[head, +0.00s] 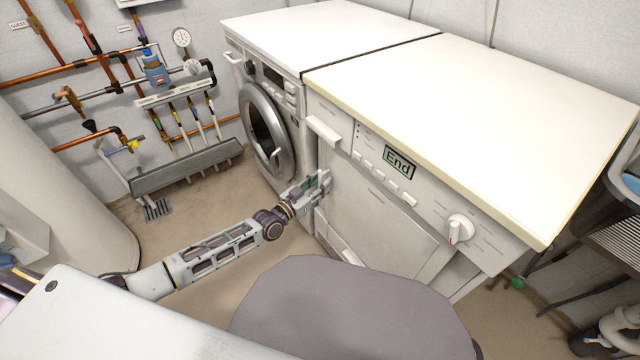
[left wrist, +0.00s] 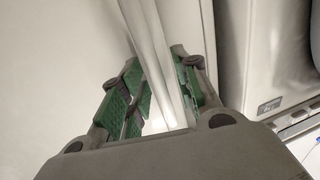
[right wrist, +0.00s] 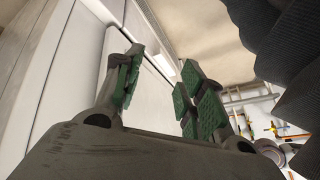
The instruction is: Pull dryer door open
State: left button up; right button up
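The dryer (head: 480,130) is the white machine with the "End" display. Its square front door (head: 375,215) faces me, and I cannot tell whether it stands slightly ajar. My left gripper (head: 318,186) is at the left edge of this door. In the left wrist view, the fingers of the left gripper (left wrist: 165,95) are apart on either side of a white upright edge (left wrist: 158,45); firm contact is not clear. My right gripper (right wrist: 158,90) is open and empty close to a white panel (right wrist: 70,75) in the right wrist view, and is hidden in the head view.
A washing machine (head: 268,125) with a round door stands left of the dryer. Pipes and a grey trough (head: 188,168) are on the left wall. A pale rounded tank (head: 50,190) stands at the left. Bare floor (head: 185,205) lies between them.

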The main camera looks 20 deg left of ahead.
pick_arm(q)
grip_shut()
jog(key=shift+s, duration=0.15)
dwell(0.4)
